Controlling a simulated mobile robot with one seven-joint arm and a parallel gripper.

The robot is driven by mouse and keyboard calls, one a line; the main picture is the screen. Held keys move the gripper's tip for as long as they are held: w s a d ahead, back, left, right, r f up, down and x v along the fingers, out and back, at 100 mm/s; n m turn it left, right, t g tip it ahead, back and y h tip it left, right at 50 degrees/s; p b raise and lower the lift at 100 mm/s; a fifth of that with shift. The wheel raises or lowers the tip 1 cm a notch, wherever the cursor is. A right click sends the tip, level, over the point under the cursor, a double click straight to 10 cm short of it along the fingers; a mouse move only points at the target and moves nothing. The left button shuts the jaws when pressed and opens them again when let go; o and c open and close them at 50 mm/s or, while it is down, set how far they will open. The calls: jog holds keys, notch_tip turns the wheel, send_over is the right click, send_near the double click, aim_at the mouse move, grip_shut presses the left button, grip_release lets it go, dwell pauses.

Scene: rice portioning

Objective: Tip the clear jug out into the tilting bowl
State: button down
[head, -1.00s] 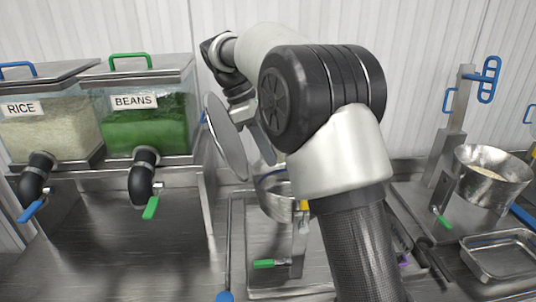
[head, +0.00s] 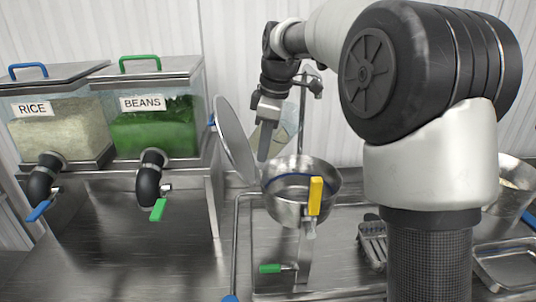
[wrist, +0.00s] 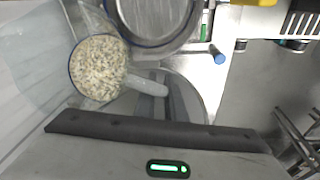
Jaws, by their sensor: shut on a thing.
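The clear jug (head: 285,128) hangs above the tilting bowl, partly hidden behind my gripper (head: 265,142) in the head view. In the wrist view the jug (wrist: 98,66) shows from above, with speckled pale grains inside. My gripper (wrist: 176,100) is shut on the jug's pale handle (wrist: 148,86). The tilting bowl (head: 302,208) is steel, with a blue line inside and a yellow handle (head: 315,195) at its front. It stands just below the jug; a round steel rim (wrist: 150,40) beside the jug in the wrist view appears to be this bowl.
A round steel lid (head: 235,142) stands raised at the bowl's left. RICE (head: 55,130) and BEANS (head: 155,130) bins with spouts stand farther left. A second steel bowl (head: 512,172) and a shallow tray (head: 505,265) are at right. The counter front-left is clear.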

jog(key=shift+w+a+r+t+y+b, duration=0.1)
jog(key=shift+a+r+t+y+b, duration=0.2)
jog(key=shift+y+b, duration=0.3)
jog(key=shift+w+a+r+t+y+b, duration=0.15)
jog(key=shift+r+y+b, duration=0.25)
jog(key=shift+b, duration=0.4)
notch_tip(320, 180, up, 2)
jog(key=y+b, duration=0.1)
jog(key=b, duration=0.1)
jog(key=t+y+b, duration=0.1)
jog(key=y+b, duration=0.1)
jog(key=shift+r+t, duration=0.2)
jog(key=shift+t, duration=0.05)
notch_tip(320, 180, up, 2)
jog(key=y+b, duration=0.2)
jog(key=b, duration=0.3)
jog(key=shift+s+d+t+b, duration=0.1)
jog(key=shift+s+t+b, duration=0.05)
jog(key=shift+t+b, duration=0.2)
jog(key=r+y+b, duration=0.1)
jog(key=b, duration=0.1)
jog(key=r+t+y+b, duration=0.1)
jog(key=y+b, duration=0.1)
jog(key=b, duration=0.1)
jog(key=shift+s+d, duration=0.15)
jog(key=shift+d, duration=0.25)
jog(key=shift+d+r+t+y+b, duration=0.1)
jog(key=shift+r+t+y+b, duration=0.25)
jog(key=shift+b, duration=0.5)
